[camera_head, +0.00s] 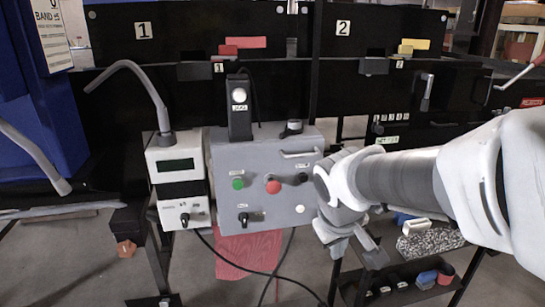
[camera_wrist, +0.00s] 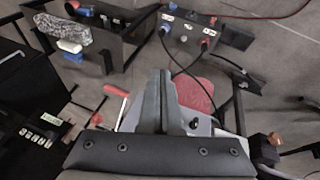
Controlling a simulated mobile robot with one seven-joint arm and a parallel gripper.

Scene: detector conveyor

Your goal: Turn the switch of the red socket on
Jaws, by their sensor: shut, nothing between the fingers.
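My gripper (camera_wrist: 160,76) is shut and empty, its two grey fingers together in the middle of the wrist view. In the camera_head view my gripper (camera_head: 372,255) points down at the right of the grey control box. In the wrist view, a dark socket box (camera_wrist: 180,42) lies at the top, beyond the fingertips and apart from them. It has blue and red fittings; a red socket (camera_wrist: 207,41) is on its right side, with black cables near it. The switch of the red socket is too small to make out.
The grey control box (camera_head: 222,160) carries a green button (camera_head: 238,183), a red button (camera_head: 273,187) and black knobs. A white meter box (camera_head: 178,163) stands left of it. A red cloth (camera_head: 247,254) hangs below. A shelf with parts (camera_head: 430,242) is at lower right.

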